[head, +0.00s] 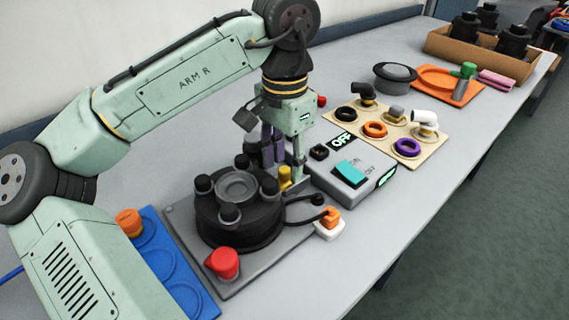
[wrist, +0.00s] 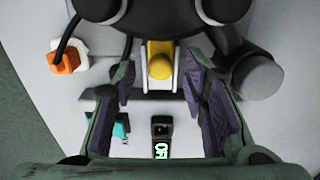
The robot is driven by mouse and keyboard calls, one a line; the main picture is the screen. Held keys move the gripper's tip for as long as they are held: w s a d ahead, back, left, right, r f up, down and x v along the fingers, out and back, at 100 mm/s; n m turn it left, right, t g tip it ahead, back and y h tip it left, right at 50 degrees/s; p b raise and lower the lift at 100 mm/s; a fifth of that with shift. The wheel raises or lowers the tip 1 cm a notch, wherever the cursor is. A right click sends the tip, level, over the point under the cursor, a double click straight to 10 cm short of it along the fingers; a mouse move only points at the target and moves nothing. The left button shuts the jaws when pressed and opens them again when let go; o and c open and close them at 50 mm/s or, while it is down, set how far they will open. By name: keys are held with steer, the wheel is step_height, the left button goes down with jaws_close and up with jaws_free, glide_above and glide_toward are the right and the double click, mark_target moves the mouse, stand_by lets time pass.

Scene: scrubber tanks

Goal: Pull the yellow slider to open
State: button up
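The yellow slider (head: 285,180) stands at the back right side of the round black tank unit (head: 235,215) in the head view. In the wrist view the slider (wrist: 160,64) shows its rounded yellow knob and a yellow block at upper centre, in a pale bracket. My gripper (head: 284,164) points down just over the slider. In the wrist view my gripper (wrist: 157,82) is open, with one purple-padded finger to each side of the slider's line and a gap on both sides. I cannot tell whether the fingertips reach down beside the knob.
A grey box with a teal switch (head: 348,173) and an "OFF" display (head: 342,141) stand close to the right. An orange plug (head: 331,216) with a black cable sits near the table's front edge. A red knob (head: 223,263) is at the plate's front. Fittings boards lie farther back.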

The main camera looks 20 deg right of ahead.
steer(key=shift+f, duration=0.7)
steer(key=shift+c, duration=0.5)
jaws_close()
